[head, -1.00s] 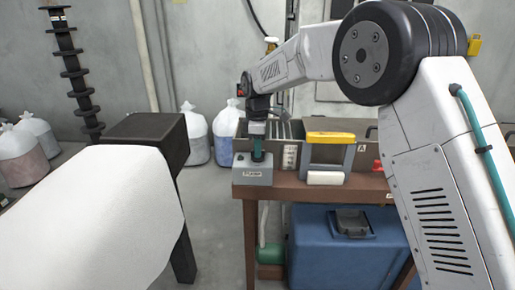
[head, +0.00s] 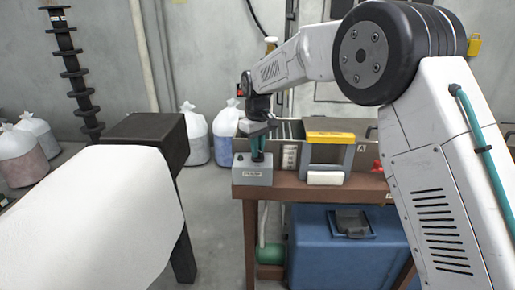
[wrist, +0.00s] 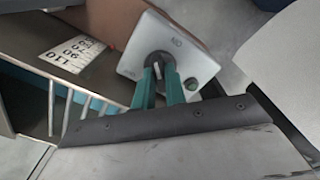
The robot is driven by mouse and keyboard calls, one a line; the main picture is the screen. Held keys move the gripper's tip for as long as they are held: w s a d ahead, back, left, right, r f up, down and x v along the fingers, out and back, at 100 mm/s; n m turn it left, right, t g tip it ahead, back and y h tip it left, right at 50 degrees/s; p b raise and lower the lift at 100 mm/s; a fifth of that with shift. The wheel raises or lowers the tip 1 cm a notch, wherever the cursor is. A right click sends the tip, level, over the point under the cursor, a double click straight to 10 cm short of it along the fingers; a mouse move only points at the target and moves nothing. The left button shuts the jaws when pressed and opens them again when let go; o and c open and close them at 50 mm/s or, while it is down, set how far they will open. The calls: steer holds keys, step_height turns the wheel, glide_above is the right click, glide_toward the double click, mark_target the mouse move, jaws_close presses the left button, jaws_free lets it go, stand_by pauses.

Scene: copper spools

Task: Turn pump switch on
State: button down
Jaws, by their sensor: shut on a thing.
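The pump switch box (head: 252,174) is a small grey box with a "PUMP" label, standing at the left front corner of the brown table. My gripper (head: 257,155) points down onto the box from above. In the wrist view its teal fingers (wrist: 159,88) are closed around the switch handle at the plate's middle. The fingers hide most of the handle.
A yellow-and-grey frame (head: 329,155) stands on the table (head: 300,191) just right of the box. Behind is an open bin with slotted dividers. A blue case (head: 335,250) sits below. A dark stand with a white-covered surface (head: 90,220) is at the left.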

steer(key=m, duration=0.4)
steer(key=shift+m, duration=2.5)
steer(key=c, duration=1.4)
jaws_free()
steer(key=shift+c, duration=0.2)
step_height(320, 180, up, 8)
steer(key=shift+f, duration=0.1)
